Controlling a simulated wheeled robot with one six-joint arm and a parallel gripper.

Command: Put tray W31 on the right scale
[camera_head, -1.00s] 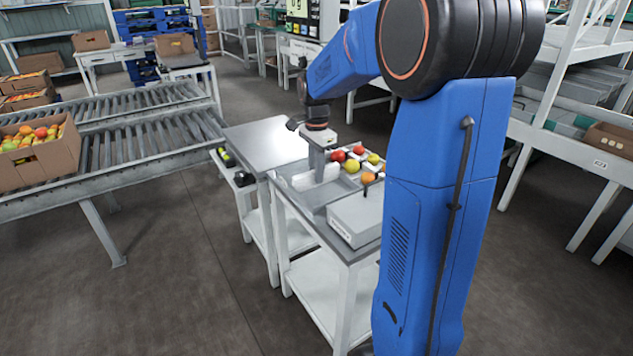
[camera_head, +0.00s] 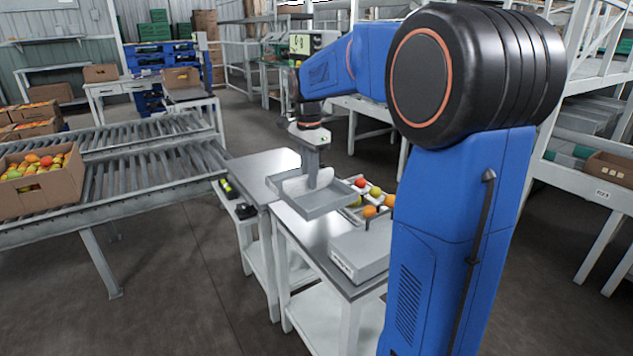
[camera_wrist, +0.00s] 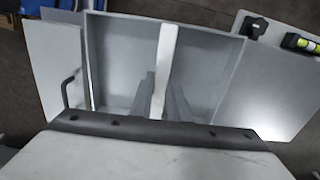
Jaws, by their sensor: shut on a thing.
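A shallow grey tray (camera_head: 322,204) with a pale upright strip across its middle hangs from my gripper (camera_head: 312,182) in the head view. It is held above the steel-topped cart, apart from the top. The wrist view shows the inside of the tray (camera_wrist: 115,60), with my gripper's fingers (camera_wrist: 160,100) on either side of the pale strip. The tray looks empty. No W31 label can be read. A flat light-grey box (camera_head: 362,250) stands on the near end of the cart; I cannot tell whether it is a scale.
A second steel tabletop (camera_head: 262,168) adjoins on the left, with a side shelf of small tools (camera_head: 235,196). A roller conveyor (camera_head: 150,160) carries a tomato carton (camera_head: 50,195). Racks stand right.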

